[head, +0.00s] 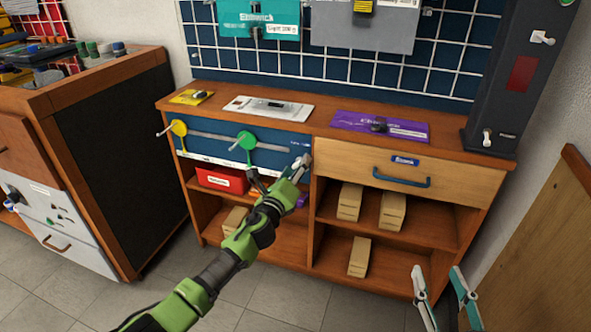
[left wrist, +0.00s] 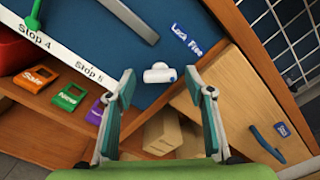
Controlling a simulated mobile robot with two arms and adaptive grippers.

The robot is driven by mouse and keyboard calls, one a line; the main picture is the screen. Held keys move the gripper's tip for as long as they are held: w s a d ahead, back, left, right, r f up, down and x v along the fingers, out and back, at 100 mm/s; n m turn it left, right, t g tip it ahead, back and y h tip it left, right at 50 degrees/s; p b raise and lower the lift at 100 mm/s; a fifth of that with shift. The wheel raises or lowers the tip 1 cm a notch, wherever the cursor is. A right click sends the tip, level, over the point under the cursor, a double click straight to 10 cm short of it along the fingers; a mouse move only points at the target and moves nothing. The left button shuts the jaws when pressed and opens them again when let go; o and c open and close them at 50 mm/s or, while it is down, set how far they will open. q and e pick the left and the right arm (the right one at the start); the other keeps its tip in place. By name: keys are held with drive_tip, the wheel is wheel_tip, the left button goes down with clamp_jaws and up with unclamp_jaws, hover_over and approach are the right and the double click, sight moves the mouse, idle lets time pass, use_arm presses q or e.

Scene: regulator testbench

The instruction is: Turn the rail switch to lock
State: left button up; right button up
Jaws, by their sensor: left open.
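The rail switch is a small white knob (left wrist: 160,73) at the edge of the blue rail panel (left wrist: 105,35), beside a label reading "Lock" and "Free" (left wrist: 185,38). My left gripper (head: 279,173) is open at the right end of the panel. In the left wrist view its two fingers stand on either side of the knob with gaps showing; how deep they reach around it I cannot tell. In the head view the knob is hard to separate from the fingertips. My right gripper (head: 439,271) is open and empty at the lower right, away from the cabinet.
A grey rail (head: 212,137) carries a yellow slider (head: 178,128) and a green slider (head: 246,140). Right of the panel is a wooden drawer with a blue handle (head: 402,180). Below are shelves with several boxes (head: 348,201) and a red bin (head: 220,179). The floor in front is clear.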

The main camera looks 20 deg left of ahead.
use_arm(q)
drive_tip(key=c, duration=1.1)
drive_tip(key=shift+c, duration=0.2)
drive_tip(key=shift+n, duration=0.3)
drive_tip(key=n, duration=0.3)
drive_tip(key=shift+n, duration=0.3)
drive_tip(key=n, duration=0.2)
drive_tip(key=shift+n, duration=0.3)
drive_tip(key=n+p, duration=0.2)
drive_tip(key=n, duration=0.4)
drive_tip(key=n+p, duration=0.1)
drive_tip(key=n, duration=0.3)
drive_tip(key=shift+f+n+p, duration=0.1)
drive_tip(key=shift+n+p, duration=0.25)
drive_tip(key=shift+n, duration=0.35)
use_arm(e)
drive_tip(key=s+d+f+g+h, duration=0.1)
drive_tip(key=s+d+f+g, duration=0.1)
drive_tip(key=s+f+g, duration=0.3)
drive_tip(key=s+d+f+g+h, duration=0.1)
drive_tip(key=s+d+f+g, duration=0.2)
drive_tip(key=f, duration=0.7)
drive_tip(key=shift+s+d+f+g+h, duration=0.3)
drive_tip(key=shift+s+g, duration=0.8)
drive_tip(key=shift+s, duration=1.15)
